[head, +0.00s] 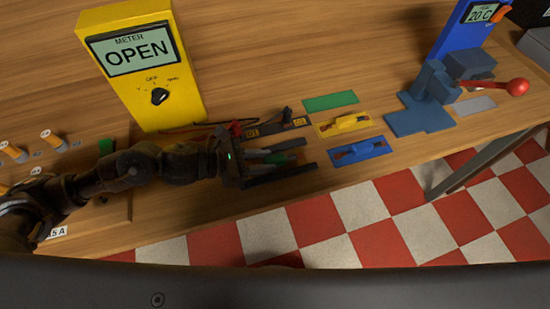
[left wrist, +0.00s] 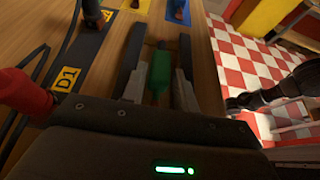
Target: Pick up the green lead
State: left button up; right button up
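The green lead (head: 279,158) lies at the front edge of the wooden table. Its green body (left wrist: 160,72) also shows in the left wrist view, lengthwise between the fingers. My left gripper (head: 310,154) reaches in from the left, low at the table, with one finger on each side of the green lead. In the left wrist view the gripper (left wrist: 158,45) looks open, with a narrow strip of wood visible beside the lead. Whether a finger touches it is hard to tell.
A black strip with a yellow D1 label (left wrist: 67,80) and a red lead (left wrist: 25,97) lie beside the gripper. Green (head: 330,102), yellow (head: 329,128) and blue (head: 375,148) plates lie beyond. A yellow meter (head: 185,75) reading OPEN stands behind. A blue-grey clamp (head: 420,115) is right.

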aim_at(267, 161)
pick_arm(q)
jog(key=shift+w+d+f, duration=0.15)
jog(key=shift+d+f, duration=0.15)
jog(key=shift+d, duration=0.25)
jog(key=shift+c, duration=0.7)
grip_shut()
pick_arm(e)
jog(key=shift+a, duration=0.35)
pick_arm(q)
jog(key=shift+r, duration=0.15)
pick_arm(e)
jog(key=shift+s+d+f, duration=0.1)
jog(key=shift+f, duration=0.05)
